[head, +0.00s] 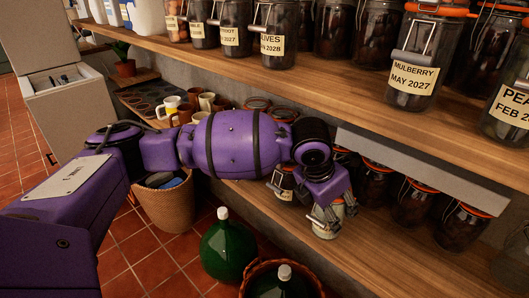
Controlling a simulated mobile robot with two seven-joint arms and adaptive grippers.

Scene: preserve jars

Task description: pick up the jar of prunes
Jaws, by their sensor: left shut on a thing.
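My left gripper (328,212) is at the front of the lower shelf, with its fingers shut on a small jar (326,231). A pale label faces out on this jar, but it is too small to read, so I cannot tell whether it holds prunes. The fingers and wrist hide its upper part. I cannot tell whether it touches the shelf. Another jar (283,184) with a pale label stands to its left, partly behind my arm. No label that I can read says prunes. My right gripper is not in view.
The upper wooden shelf (330,95) overhangs the lower shelf (385,262). A mulberry jar (426,62) stands above. Dark jars with orange rims (413,203) stand at the lower right. Mugs (206,101) stand farther left. A green demijohn (227,245) and a wicker basket (166,205) are on the floor.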

